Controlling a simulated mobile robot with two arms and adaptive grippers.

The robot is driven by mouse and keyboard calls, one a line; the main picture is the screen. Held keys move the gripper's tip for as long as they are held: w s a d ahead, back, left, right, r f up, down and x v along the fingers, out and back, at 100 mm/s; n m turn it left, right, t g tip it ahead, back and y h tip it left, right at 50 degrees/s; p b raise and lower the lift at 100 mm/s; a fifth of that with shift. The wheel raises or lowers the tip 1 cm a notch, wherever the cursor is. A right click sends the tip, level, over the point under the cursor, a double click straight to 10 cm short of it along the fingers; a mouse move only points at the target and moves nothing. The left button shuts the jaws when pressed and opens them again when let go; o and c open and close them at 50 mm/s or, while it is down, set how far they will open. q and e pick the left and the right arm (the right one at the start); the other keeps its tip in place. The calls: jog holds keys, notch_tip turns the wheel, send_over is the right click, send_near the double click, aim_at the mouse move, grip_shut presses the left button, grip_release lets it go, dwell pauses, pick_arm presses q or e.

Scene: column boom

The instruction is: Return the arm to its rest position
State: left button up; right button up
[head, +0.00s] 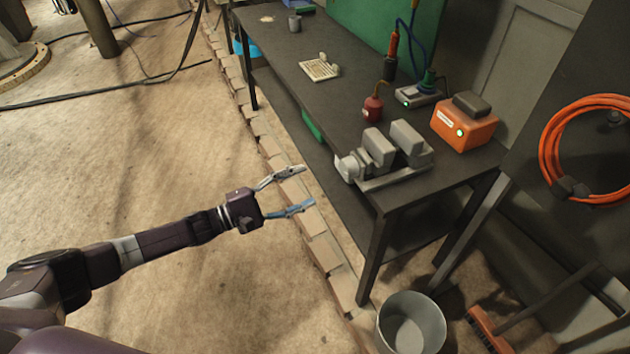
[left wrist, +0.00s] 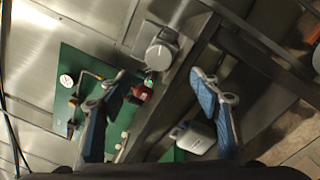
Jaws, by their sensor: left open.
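My left arm reaches in from the left of the head view. Its gripper (head: 290,190) is open, its two fingers spread apart with nothing between them. It hangs over the floor beside the row of bricks, short of the dark workbench (head: 290,65). In the left wrist view the open fingers (left wrist: 163,88) frame parts of the bench area beyond, with no object touching them. My right gripper is in neither view.
On the bench are a grey vise (head: 385,155), a red oil can (head: 373,107), an orange box (head: 464,125) and a keyboard-like pale item (head: 320,69). A metal bucket (head: 411,325) stands by the bench's near leg. Black cables (head: 110,90) cross the floor; open floor lies left.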

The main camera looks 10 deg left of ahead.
pick_arm(q)
jog(key=shift+s+a, duration=0.2)
dwell(0.4)
jog(key=a+f+m+t+y, duration=0.3)
jog(key=f+y, duration=0.4)
jog(key=f, duration=1)
jog(key=s+a+f+m+g+y, duration=0.2)
jog(key=s+f+m, duration=0.1)
jog(key=s+f, duration=0.5)
jog(key=s+a+f+m+g+y, duration=0.25)
jog(key=s+f, duration=0.35)
jog(key=f, duration=0.4)
jog(key=s+f+m+g+y, duration=0.1)
jog(key=s+f, duration=0.4)
jog(key=s, duration=0.7)
jog(key=s+f+m+g+y, duration=0.1)
jog(key=s+f+m+g, duration=0.3)
jog(key=s, duration=0.9)
jog(key=s+f+m+g+y, duration=0.1)
jog(key=s+f, duration=0.5)
jog(key=s, duration=0.6)
jog(key=m+g, duration=0.1)
jog(key=g, duration=0.1)
jog(key=shift+s+a+f+g, duration=0.2)
jog(key=shift+f+g, duration=0.05)
jog(key=shift+g, duration=0.1)
